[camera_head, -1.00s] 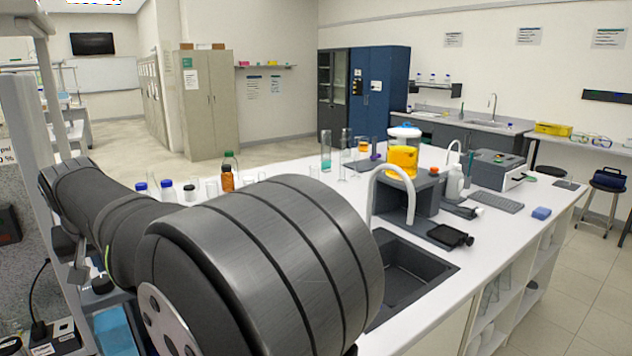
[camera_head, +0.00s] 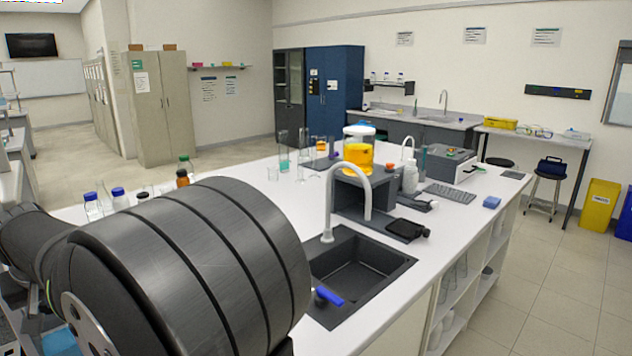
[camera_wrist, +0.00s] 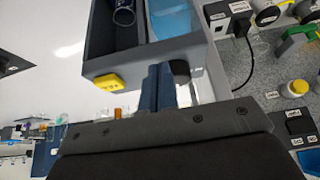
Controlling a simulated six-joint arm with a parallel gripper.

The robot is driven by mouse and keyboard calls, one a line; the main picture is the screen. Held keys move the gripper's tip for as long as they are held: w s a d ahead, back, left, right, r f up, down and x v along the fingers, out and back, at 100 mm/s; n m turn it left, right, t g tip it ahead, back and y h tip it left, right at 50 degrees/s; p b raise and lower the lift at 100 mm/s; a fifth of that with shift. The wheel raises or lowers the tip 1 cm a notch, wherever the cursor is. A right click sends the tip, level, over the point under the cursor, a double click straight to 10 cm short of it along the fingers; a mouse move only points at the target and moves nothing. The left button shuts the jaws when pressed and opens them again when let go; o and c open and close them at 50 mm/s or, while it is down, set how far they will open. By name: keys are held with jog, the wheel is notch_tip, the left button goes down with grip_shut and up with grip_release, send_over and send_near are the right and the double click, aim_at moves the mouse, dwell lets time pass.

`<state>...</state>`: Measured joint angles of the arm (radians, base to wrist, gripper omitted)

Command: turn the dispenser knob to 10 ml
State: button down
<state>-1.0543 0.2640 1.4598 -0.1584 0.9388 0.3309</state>
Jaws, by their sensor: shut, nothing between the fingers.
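I cannot make out a dispenser knob or any 10 ml marking for certain. A clear vessel of yellow liquid (camera_head: 358,152) with a blue and white top stands on a dark block on the bench in the head view. My gripper (camera_wrist: 160,72) shows in the wrist view with its dark fingers together and empty.
In the head view, a black sink (camera_head: 365,268) with a pale curved tap and a blue handle (camera_head: 329,296) is set in the white bench (camera_head: 440,235). Capped bottles (camera_head: 118,197) stand left of it. In the wrist view, a dark socket with a plug (camera_wrist: 240,28) sits near the tray.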

jog(key=shift+w+a, duration=0.1)
jog(key=shift+a, duration=0.15)
jog(key=shift+s+a, duration=0.15)
jog(key=shift+s, duration=0.15)
dwell(0.4)
jog(key=shift+s+a, duration=0.3)
jog(key=shift+s, duration=0.05)
jog(key=shift+s+a, duration=0.15)
jog(key=shift+a, duration=0.05)
jog(key=shift+s+a, duration=0.15)
jog(key=shift+a, duration=0.1)
notch_tip(320, 180, up, 6)
jog(key=shift+s+d, duration=0.2)
jog(key=shift+s, duration=0.15)
dwell(0.4)
